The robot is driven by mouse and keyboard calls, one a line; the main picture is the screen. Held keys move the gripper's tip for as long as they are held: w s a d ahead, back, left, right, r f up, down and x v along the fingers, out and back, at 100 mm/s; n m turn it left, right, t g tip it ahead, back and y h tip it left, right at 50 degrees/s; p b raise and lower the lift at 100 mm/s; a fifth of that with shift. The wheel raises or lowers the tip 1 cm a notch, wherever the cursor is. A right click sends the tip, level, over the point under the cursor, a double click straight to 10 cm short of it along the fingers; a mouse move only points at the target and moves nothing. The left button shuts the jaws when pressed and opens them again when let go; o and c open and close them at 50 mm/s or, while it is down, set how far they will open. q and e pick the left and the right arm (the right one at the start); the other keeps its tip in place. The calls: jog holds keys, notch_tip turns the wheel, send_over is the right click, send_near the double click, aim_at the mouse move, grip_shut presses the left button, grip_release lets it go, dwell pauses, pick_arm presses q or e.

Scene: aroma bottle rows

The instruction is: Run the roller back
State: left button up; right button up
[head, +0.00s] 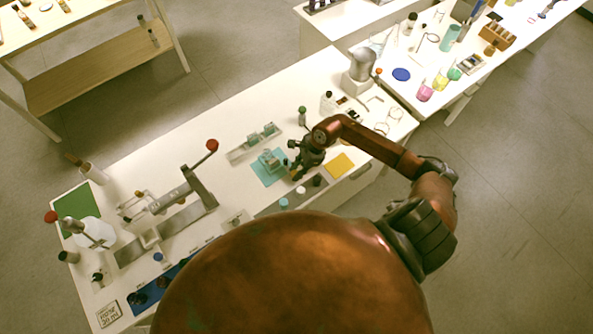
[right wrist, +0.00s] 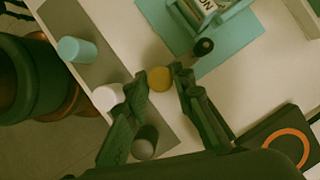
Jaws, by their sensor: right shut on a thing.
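My right gripper (head: 298,172) is low over the near side of the table, beside a teal mat (head: 264,178). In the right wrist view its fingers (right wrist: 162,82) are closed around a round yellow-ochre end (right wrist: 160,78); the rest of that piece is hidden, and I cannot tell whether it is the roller. A teal cradle (right wrist: 222,14) stands on the mat just beyond the fingertips, with a lettered white piece in it and a dark round knob (right wrist: 203,47) at its near corner. The cradle also shows in the head view (head: 270,161). My left gripper is out of view.
A grey strip beside the gripper carries a teal piece (right wrist: 77,50), a white piece (right wrist: 108,97) and a grey piece (right wrist: 145,142). A yellow square (head: 340,165) lies to the right. A red-knobbed lever press (head: 188,187) stands left.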

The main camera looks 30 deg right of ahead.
grip_shut()
jog(key=a, duration=0.9)
jog(key=shift+s, duration=0.4)
jog(key=shift+o, duration=2.4)
grip_release()
jog(key=shift+o, duration=0.9)
jog(key=shift+d, duration=0.1)
